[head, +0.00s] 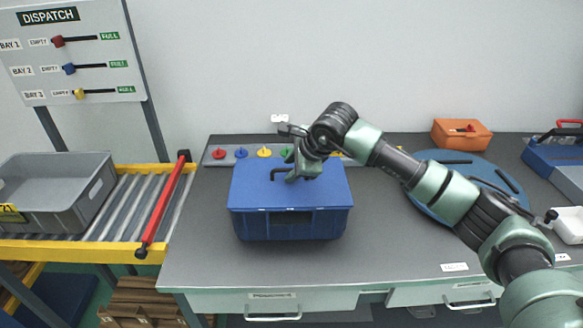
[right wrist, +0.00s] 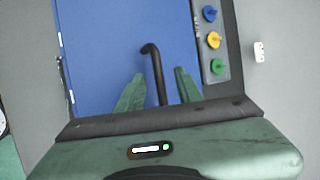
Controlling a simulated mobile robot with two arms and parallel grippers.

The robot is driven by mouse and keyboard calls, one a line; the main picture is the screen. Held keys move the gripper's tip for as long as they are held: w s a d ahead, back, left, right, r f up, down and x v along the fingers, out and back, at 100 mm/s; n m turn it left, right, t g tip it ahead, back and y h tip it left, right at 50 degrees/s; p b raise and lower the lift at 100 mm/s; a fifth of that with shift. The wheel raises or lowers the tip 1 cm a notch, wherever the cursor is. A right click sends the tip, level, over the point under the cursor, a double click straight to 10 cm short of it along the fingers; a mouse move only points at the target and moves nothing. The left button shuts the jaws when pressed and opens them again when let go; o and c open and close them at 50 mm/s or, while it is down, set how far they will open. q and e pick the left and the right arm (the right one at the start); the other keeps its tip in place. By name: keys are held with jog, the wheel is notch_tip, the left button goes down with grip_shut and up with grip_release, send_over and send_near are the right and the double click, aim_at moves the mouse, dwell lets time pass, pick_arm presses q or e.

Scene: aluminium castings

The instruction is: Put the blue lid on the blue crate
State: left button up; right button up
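The blue crate (head: 290,226) stands on the grey workbench. The blue lid (head: 325,192) lies on top of it, covering its opening, and looks level. The lid has a dark bent handle (head: 277,172), partly hidden by my right gripper (head: 300,173) in the head view. In the right wrist view the lid (right wrist: 105,50) fills the upper left. The handle (right wrist: 155,65) stands between the two fingers of my right gripper (right wrist: 160,74), with gaps on both sides. The right gripper is open. My left gripper is not in view.
Behind the crate is a strip with coloured knobs (head: 241,153). A round blue board (head: 430,160) and an orange box (head: 460,134) are at the right. A grey bin (head: 85,200) sits on the roller conveyor (head: 140,200) at the left. The bench front is clear.

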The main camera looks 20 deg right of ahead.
jog(key=b+v, duration=0.2)
jog(key=v, duration=0.4)
jog(key=shift+s+d+r, duration=0.1)
jog(key=shift+s+r, duration=0.45)
jog(key=shift+r, duration=0.15)
jog(key=shift+d+f, duration=0.1)
